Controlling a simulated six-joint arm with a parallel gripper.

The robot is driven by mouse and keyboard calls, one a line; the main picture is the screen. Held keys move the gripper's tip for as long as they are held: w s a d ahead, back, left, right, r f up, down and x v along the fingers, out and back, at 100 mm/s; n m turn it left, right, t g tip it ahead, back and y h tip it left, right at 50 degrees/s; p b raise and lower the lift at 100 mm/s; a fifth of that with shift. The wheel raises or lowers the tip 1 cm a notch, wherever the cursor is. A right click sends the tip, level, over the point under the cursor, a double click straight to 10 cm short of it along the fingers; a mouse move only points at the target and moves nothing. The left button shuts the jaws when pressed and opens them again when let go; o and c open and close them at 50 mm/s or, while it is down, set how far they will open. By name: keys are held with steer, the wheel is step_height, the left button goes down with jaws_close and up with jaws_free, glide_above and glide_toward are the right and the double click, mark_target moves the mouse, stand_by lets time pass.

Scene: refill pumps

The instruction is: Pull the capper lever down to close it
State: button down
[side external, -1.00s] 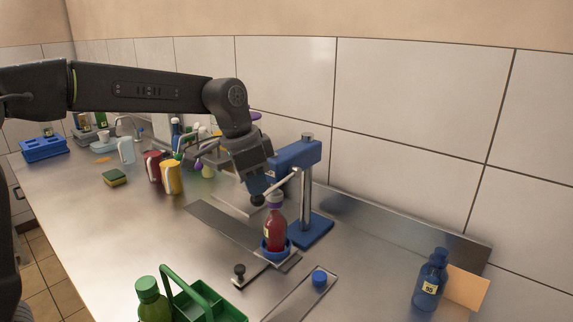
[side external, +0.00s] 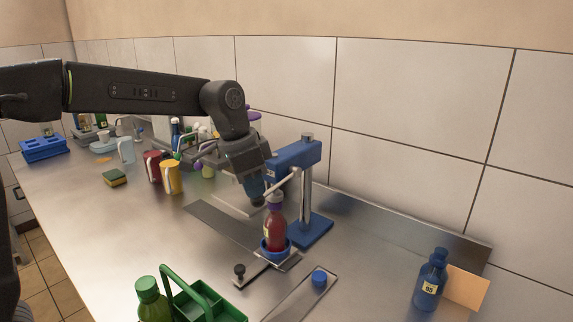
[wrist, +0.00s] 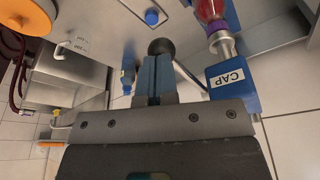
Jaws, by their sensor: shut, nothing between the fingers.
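The blue capper (side external: 296,155) stands on the counter. Its "CAP" label shows in the wrist view (wrist: 230,79). Its pale lever (side external: 284,184) slopes down and left to a dark ball knob (wrist: 161,46). A red bottle with a purple top (side external: 275,230) stands upright in the blue holder under the press head; part of it shows in the wrist view (wrist: 209,10). My gripper (side external: 256,194) is shut and empty, its blue-grey fingertips right at the knob. In the wrist view the fingertips (wrist: 154,57) overlap the knob; I cannot tell whether they touch it.
A green caddy (side external: 205,303) and green bottle (side external: 151,299) stand in front. A blue bottle (side external: 430,281) stands at right. Yellow (side external: 171,177) and red containers and a sponge (side external: 115,177) are at left. The counter between them and the capper is mostly clear.

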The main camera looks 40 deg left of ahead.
steer(key=shift+s+r, duration=0.55)
steer(key=shift+r, duration=0.35)
steer(key=shift+s+r, duration=0.55)
steer(key=shift+r, duration=0.35)
steer(key=w+d+v, duration=0.1)
steer(key=v, duration=0.7)
steer(key=shift+w+r, duration=0.35)
steer(key=shift+r, duration=0.25)
